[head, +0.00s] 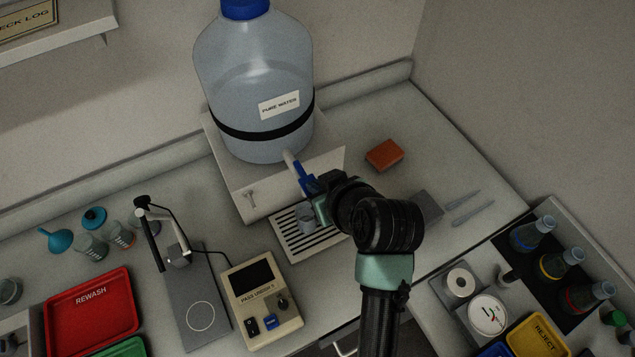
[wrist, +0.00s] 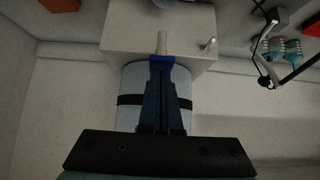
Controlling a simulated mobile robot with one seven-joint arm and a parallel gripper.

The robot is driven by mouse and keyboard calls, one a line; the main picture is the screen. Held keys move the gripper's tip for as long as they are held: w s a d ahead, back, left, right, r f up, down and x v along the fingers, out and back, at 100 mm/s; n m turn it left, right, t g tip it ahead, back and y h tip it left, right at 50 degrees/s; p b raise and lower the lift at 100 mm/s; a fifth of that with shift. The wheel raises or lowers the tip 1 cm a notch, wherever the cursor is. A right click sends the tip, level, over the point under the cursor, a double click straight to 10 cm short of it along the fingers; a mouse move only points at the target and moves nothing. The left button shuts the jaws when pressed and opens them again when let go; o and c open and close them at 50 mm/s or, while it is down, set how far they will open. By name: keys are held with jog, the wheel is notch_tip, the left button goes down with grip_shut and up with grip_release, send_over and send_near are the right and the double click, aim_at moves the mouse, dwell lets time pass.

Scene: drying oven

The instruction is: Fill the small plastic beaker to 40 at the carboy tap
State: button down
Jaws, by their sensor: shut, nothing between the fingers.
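The carboy (head: 255,75), labelled pure water, stands on a white stand (head: 240,195). Its tap (head: 291,160) has a pale spout and a blue part; it also shows in the wrist view (wrist: 162,44). A small clear beaker (head: 305,216) stands upright on the slotted drip tray (head: 290,247) below the tap; only its edge shows at the top of the wrist view (wrist: 163,3). Its water level is too small to read. My gripper (head: 309,187) is shut and empty, its fingertips at the blue part of the tap. I cannot tell whether they touch it.
A meter (head: 262,300) and a probe stand (head: 195,310) are left of the drip tray. A red rewash tray (head: 92,312) lies further left. An orange sponge (head: 384,155) lies right of the carboy. Flasks (head: 560,262) stand at the right. The back right counter is mostly clear.

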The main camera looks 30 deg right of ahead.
jog(key=f+t+b, duration=0.1)
jog(key=b, duration=0.3)
jog(key=s+f+t+b, duration=0.1)
jog(key=f+t+b, duration=0.1)
jog(key=b, duration=0.3)
jog(key=shift+t, duration=0.3)
jog(key=shift+r, duration=0.1)
jog(key=shift+r+p, duration=0.5)
jog(key=shift+r, duration=0.3)
